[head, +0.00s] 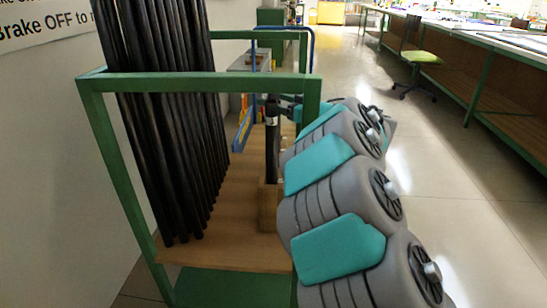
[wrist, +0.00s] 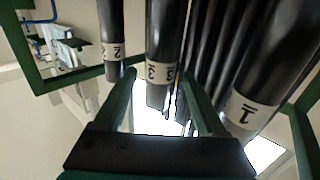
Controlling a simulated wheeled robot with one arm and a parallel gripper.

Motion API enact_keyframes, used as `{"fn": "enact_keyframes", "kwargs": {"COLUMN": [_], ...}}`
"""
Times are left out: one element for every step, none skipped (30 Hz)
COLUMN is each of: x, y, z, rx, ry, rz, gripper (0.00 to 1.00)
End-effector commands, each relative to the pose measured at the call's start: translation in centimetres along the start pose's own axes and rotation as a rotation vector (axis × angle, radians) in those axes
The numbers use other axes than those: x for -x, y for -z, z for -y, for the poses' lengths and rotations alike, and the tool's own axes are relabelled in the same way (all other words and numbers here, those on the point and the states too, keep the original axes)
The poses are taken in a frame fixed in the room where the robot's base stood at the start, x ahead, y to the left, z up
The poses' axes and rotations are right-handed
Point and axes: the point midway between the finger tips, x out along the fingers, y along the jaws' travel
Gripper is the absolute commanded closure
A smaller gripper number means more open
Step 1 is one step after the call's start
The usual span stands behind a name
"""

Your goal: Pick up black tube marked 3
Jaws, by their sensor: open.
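The black tube marked 3 (wrist: 164,35) shows at the upper middle of the wrist view, with a white label band near its visible end. My gripper (wrist: 158,78) is open, and its two dark green fingers reach up on either side of that end. I cannot tell whether either finger touches it. Black tubes marked 2 (wrist: 110,22) and 1 (wrist: 262,75) are to its left and right. In the head view my gripper (head: 287,106) is at a short upright black tube (head: 272,150) with a pale band; its number is not readable there.
A green-framed rack (head: 200,83) with a wooden shelf (head: 235,235) holds several long black rods (head: 165,120) leaning at the left. A wooden block (head: 268,205) is at the short tube's foot. Open floor (head: 450,200), a green chair (head: 420,57) and workbenches (head: 470,45) are to the right.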

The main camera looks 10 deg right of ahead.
Motion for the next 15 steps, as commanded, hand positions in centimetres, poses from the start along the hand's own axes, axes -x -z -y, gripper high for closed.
{"fn": "enact_keyframes", "kwargs": {"x": [-0.9, -1.4, -1.9, -2.3, -2.6, -3.0, -3.1, -3.2, -3.3, -3.2, -3.2, -3.2, -3.2, -3.2, -3.2], "y": [-0.1, -0.2, -0.2, -0.2, -0.2, -0.2, -0.2, -0.2, -0.2, -0.2, -0.2, -0.2, -0.2, -0.2, -0.2], "z": [0.1, 0.1, 0.0, 0.0, -0.1, -0.1, -0.1, -0.1, -0.1, -0.1, -0.1, -0.1, -0.1, -0.1, -0.1], "rx": [0.001, 0.001, 0.001, 0.000, -0.001, -0.002, -0.002, -0.002, -0.002, -0.002, -0.002, -0.002, -0.002, -0.001, -0.001], "ry": [0.004, 0.004, 0.002, 0.001, 0.000, 0.000, 0.000, -0.001, -0.001, -0.002, -0.002, -0.002, -0.002, -0.002, -0.002], "rz": [-0.001, -0.001, 0.000, 0.000, 0.000, 0.000, 0.000, 0.000, 0.000, 0.000, 0.000, 0.000, 0.000, 0.000, 0.000], "gripper": [0.27, 0.27, 0.27, 0.27, 0.27, 0.27, 0.27, 0.27, 0.27, 0.27, 0.27, 0.27, 0.27, 0.29, 0.33]}}
